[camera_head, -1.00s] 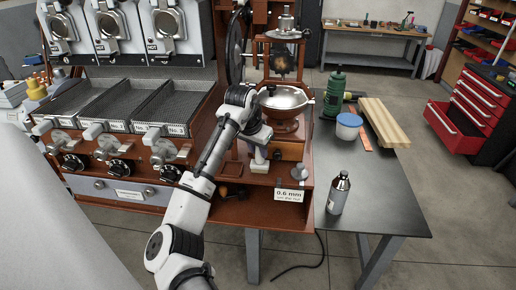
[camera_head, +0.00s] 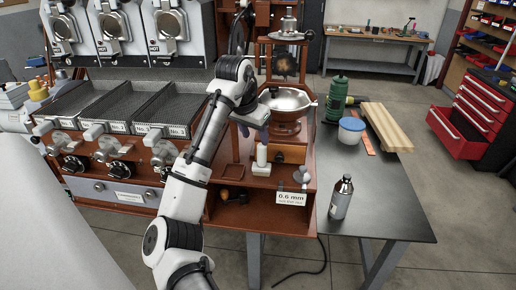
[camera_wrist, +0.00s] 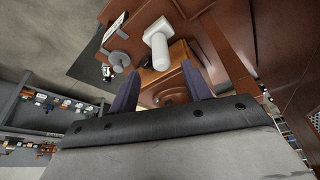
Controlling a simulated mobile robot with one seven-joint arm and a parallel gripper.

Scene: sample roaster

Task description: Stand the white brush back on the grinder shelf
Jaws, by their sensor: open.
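The white brush (camera_head: 262,155) stands upright on the brown grinder shelf (camera_head: 285,186), in front of the grinder's wooden drawer. Its pale, wider square foot touches the shelf top. In the wrist view the brush (camera_wrist: 157,43) shows as a white cylinder with a broader end, just beyond the fingertips. My gripper (camera_head: 254,132) is above and slightly behind the brush in the head view, partly covered by my arm. In the wrist view my gripper (camera_wrist: 161,76) has its two purple fingers apart, with nothing held between them.
The grinder (camera_head: 287,103) with its silver bowl stands close behind. A small grey metal piece (camera_head: 302,176) and the 0.6 mm card (camera_head: 291,198) are at right. A bottle (camera_head: 341,197) stands on the dark table.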

